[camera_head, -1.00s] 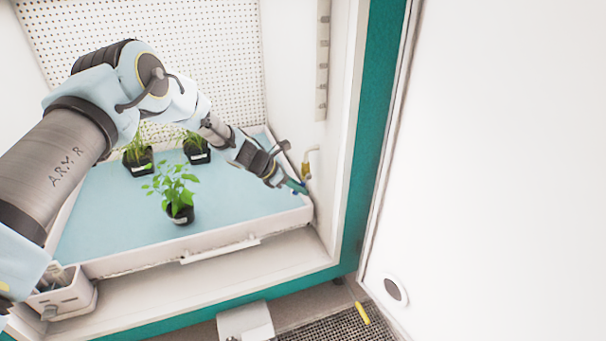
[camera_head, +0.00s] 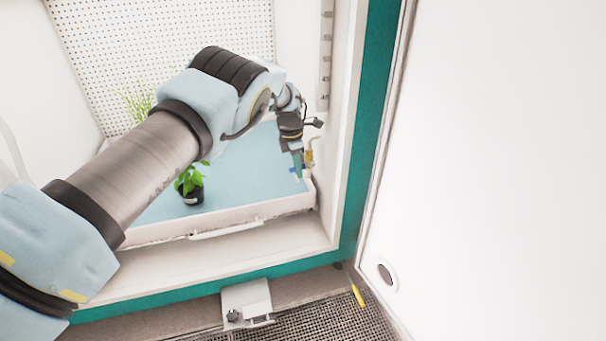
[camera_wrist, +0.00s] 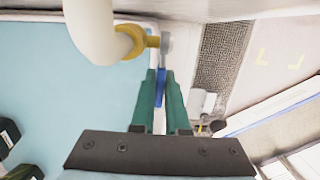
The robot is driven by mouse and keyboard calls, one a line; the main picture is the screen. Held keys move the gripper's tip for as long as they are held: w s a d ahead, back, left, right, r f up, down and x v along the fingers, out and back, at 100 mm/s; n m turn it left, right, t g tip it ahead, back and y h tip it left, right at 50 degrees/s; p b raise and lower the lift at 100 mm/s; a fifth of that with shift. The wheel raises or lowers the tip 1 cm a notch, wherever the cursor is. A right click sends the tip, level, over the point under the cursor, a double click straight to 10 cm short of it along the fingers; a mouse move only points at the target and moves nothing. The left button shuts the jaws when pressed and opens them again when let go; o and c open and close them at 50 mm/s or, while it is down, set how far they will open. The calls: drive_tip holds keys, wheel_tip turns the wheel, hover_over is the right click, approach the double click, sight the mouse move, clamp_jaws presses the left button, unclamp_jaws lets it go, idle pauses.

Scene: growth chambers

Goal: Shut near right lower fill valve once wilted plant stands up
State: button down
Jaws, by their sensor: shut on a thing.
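The fill valve shows in the wrist view as a brass-yellow fitting (camera_wrist: 150,42) on a white pipe (camera_wrist: 92,25), with a blue handle (camera_wrist: 160,87). My gripper (camera_wrist: 162,80) has its green fingers shut on the blue handle.
The blue-floored tray has a white front rim (camera_head: 165,232). Grassy plants (camera_head: 138,104) stand at the back, partly hidden by my arm. The teal chamber frame (camera_head: 362,130) and white door (camera_head: 490,150) are at the right. A yellow object (camera_head: 357,296) lies on the floor grating.

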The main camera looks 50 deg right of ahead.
drive_tip(key=shift+w+d+r, duration=0.1)
drive_tip(key=shift+w, duration=0.05)
drive_tip(key=c, duration=1.3)
unclamp_jaws()
drive_tip(key=shift+c, duration=0.2)
drive_tip(key=shift+o, duration=1.4)
drive_tip(key=shift+f, duration=0.25)
drive_tip(key=shift+o, duration=0.7)
drive_tip(key=shift+r, duration=0.15)
